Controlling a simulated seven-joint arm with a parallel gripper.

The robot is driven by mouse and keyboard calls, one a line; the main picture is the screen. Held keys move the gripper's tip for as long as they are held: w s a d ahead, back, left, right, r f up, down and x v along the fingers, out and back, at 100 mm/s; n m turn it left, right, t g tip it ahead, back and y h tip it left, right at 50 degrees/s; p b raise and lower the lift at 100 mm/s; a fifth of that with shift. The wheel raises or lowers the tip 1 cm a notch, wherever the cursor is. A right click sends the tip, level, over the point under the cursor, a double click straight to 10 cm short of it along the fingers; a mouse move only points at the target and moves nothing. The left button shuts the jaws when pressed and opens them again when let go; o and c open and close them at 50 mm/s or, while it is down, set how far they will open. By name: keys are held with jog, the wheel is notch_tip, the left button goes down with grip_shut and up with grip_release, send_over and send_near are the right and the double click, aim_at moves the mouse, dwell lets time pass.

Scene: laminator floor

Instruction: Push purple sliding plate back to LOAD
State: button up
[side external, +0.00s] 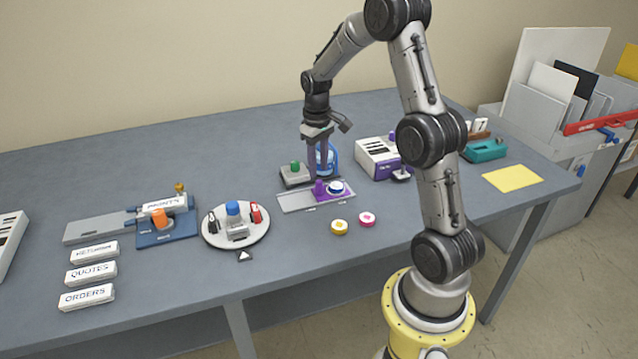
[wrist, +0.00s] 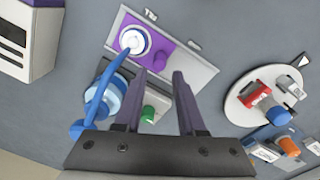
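The purple sliding plate (side external: 345,197) lies on a light grey track (side external: 295,202) near the middle of the table, at the right part of the track in the side view. The plate (wrist: 158,40) carries an upright purple knob (wrist: 160,62) and a white disc with a blue ring (wrist: 134,40). My gripper (side external: 318,177) points down just above the knob; in the wrist view its two fingertips (wrist: 161,73) are apart with the knob showing beyond the gap. I cannot tell whether a finger touches the knob.
A grey block with a green button (side external: 295,174) and a blue curved frame (side external: 333,153) stand close behind the track. Yellow (side external: 339,227) and pink (side external: 367,219) discs lie in front. A white turntable (side external: 236,232) is to the left, a white-purple box (side external: 377,157) to the right.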

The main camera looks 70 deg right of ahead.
aim_at(319, 181)
notch_tip(319, 181, down, 6)
jog(key=shift+f, duration=0.1)
dwell(0.4)
grip_shut()
jog(key=shift+d, duration=0.1)
dwell(1.1)
